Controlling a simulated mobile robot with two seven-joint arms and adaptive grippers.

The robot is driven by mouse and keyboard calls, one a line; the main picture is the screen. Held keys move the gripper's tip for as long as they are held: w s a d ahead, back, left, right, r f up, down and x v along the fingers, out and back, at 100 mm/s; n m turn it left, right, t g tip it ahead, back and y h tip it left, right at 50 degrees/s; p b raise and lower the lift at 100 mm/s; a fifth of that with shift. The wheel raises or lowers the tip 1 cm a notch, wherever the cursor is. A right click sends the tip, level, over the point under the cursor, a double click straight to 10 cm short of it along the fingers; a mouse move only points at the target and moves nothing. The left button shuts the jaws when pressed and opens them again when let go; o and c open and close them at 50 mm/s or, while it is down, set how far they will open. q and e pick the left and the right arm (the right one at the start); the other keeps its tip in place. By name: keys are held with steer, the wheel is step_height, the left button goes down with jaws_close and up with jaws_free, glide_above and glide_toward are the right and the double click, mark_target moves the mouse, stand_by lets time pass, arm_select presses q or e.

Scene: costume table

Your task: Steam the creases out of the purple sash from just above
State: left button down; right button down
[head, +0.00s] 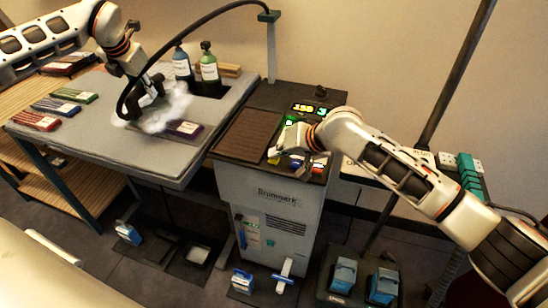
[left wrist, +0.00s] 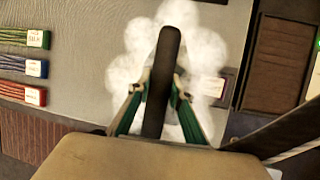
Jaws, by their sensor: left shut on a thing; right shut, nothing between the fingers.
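The purple sash (head: 186,129) lies on the grey padded table top (head: 100,150). White steam covers its left part, so its creases cannot be made out; its labelled end shows in the left wrist view (left wrist: 222,88). My left gripper (head: 150,90) is shut on the black steamer handpiece (left wrist: 164,75), over the table beside the sash's labelled end. Steam spreads around the handpiece's head and hides its gap to the cloth. My right gripper (head: 284,148) is shut and empty at the control panel of the Brumwerk steam unit (head: 270,205).
Red (head: 35,120), blue (head: 56,106) and green (head: 74,95) labelled sashes lie at the table's left. Bottles (head: 208,66) stand at the back. The black hose (head: 200,20) arches from a post (head: 270,45). A lit display (head: 310,108) tops the unit.

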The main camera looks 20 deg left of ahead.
mark_target(276, 160)
arm_select(q)
steer(key=shift+r, duration=0.2)
arm_select(e)
steer(key=shift+r, duration=0.8)
steer(key=shift+r, duration=0.1)
steer(key=shift+r, duration=2.4)
arm_select(q)
steer(key=shift+r, duration=0.1)
arm_select(e)
steer(key=shift+r, duration=0.1)
